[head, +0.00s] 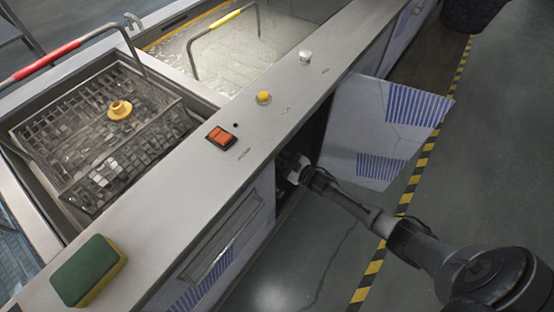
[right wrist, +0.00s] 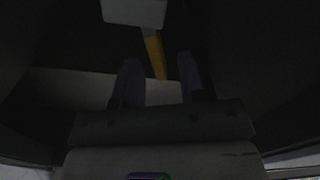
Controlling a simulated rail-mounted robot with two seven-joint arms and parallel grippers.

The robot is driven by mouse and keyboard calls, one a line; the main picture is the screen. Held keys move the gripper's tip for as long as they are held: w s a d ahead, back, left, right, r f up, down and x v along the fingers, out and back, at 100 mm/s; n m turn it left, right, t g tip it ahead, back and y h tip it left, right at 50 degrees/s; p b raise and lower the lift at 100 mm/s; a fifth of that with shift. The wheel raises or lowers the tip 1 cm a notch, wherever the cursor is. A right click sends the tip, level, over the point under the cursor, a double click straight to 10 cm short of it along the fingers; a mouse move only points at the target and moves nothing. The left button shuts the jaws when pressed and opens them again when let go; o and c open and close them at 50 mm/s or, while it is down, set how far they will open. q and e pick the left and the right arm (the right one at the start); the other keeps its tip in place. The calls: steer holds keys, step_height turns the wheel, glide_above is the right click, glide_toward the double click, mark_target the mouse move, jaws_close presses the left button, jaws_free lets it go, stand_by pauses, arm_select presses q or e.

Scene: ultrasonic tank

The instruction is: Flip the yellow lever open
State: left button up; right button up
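The yellow lever (right wrist: 154,54) shows in the right wrist view, hanging down in the dark interior below a pale block (right wrist: 134,11). My right gripper (right wrist: 159,64) is open, with its two dark fingers apart. The lever's lower end appears between the fingertips in the picture; I cannot tell whether it touches either finger. In the head view my right arm reaches in from the lower right, and its gripper end (head: 291,168) is at the cabinet opening, partly hidden under the counter edge. The lever is hidden in the head view. My left gripper is not in view.
On the counter are an orange switch (head: 220,137), a yellow knob (head: 263,97), a silver knob (head: 306,56) and a sponge (head: 88,270). A wire basket (head: 72,112) is behind. Dark walls flank the gripper inside.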

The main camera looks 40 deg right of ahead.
steer(key=shift+b+x, duration=0.3)
steer(key=shift+x, duration=0.7)
jaws_close()
